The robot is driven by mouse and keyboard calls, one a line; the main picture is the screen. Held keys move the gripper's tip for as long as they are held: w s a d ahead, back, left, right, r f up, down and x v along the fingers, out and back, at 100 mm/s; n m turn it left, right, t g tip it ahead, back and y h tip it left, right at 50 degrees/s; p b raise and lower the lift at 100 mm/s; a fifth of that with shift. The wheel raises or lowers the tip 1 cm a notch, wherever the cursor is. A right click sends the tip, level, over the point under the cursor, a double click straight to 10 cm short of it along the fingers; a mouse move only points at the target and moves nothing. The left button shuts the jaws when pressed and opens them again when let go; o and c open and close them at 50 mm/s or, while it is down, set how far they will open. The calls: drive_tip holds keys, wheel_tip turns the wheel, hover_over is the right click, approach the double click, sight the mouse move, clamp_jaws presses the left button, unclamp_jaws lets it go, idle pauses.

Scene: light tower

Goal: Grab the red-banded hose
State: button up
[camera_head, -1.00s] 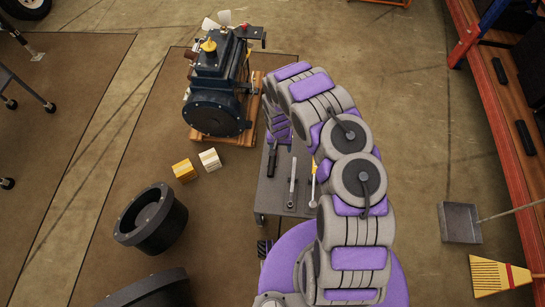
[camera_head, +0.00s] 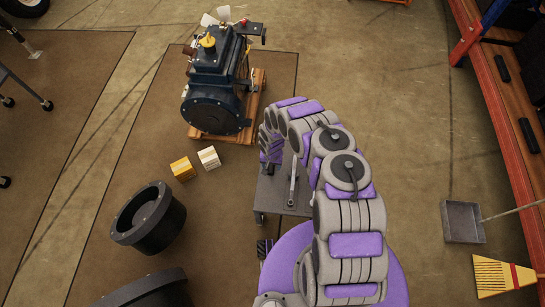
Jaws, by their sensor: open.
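I see no red-banded hose in the head view. My grey and purple arm rises from the lower right and curves over to the left, its far links hanging down above a small grey cart (camera_head: 272,195). Its end is hidden behind these links and against the cart, so I cannot make out my gripper or its fingertips. A wrench-like tool (camera_head: 293,185) lies on the cart beside the arm. The arm covers much of the cart top, and whatever lies under it is hidden.
A dark blue engine (camera_head: 213,100) stands on a wooden pallet behind the cart. Black round tubs (camera_head: 148,215) stand at left. A dustpan (camera_head: 461,222) and broom (camera_head: 500,275) lie right. Floor between is clear.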

drive_tip(key=shift+f, duration=0.7)
drive_tip(key=f, duration=0.1)
drive_tip(key=f+b, duration=0.1)
drive_tip(key=f, duration=0.1)
drive_tip(key=f+b, duration=0.1)
drive_tip(key=f, duration=0.1)
drive_tip(key=shift+a, duration=0.25)
clamp_jaws()
